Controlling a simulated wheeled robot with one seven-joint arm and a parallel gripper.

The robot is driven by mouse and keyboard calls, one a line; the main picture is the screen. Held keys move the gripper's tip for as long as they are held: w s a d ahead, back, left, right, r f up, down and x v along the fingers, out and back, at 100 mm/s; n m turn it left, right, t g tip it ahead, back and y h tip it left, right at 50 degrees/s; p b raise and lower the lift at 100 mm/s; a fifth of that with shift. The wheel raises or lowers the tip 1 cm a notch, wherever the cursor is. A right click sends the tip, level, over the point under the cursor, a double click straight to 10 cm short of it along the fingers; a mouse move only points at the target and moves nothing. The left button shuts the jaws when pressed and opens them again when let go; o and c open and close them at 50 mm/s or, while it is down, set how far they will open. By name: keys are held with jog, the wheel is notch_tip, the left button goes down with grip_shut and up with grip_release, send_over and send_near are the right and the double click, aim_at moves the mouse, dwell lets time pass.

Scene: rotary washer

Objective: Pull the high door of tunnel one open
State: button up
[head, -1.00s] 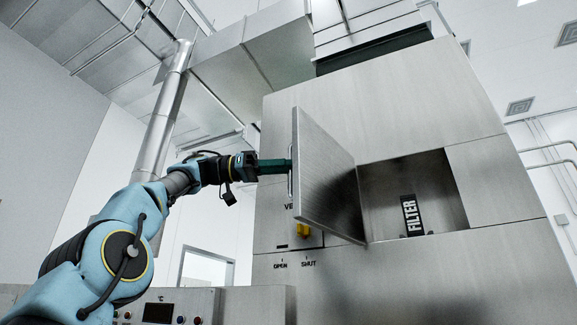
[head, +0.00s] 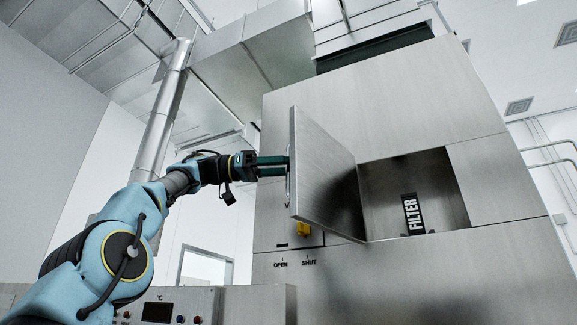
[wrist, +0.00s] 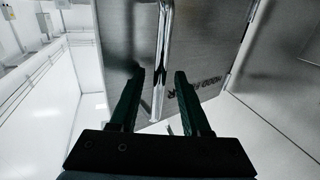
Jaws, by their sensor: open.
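The high door (head: 322,178) of the steel washer stands swung wide open, hinged on its right side beside an open compartment. A black block marked FILTER (head: 412,214) stands inside that compartment. My gripper (head: 287,166) is at the door's left edge, at the bar handle. In the wrist view my gripper (wrist: 160,75) has its two green fingers apart, one on each side of the handle (wrist: 163,60), with gaps between the fingers and the bar. The door face (wrist: 205,50) with dark lettering fills the view behind it.
A yellow knob (head: 303,229) with OPEN and SHUT labels sits on the washer front below the door. A low control panel (head: 165,308) with a display and buttons is at the bottom. A round duct (head: 163,110) rises behind my arm.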

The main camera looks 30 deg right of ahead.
jog(key=p+v, duration=0.2)
jog(key=v, duration=0.8)
jog(key=shift+w+a, duration=0.3)
jog(key=shift+d, duration=0.1)
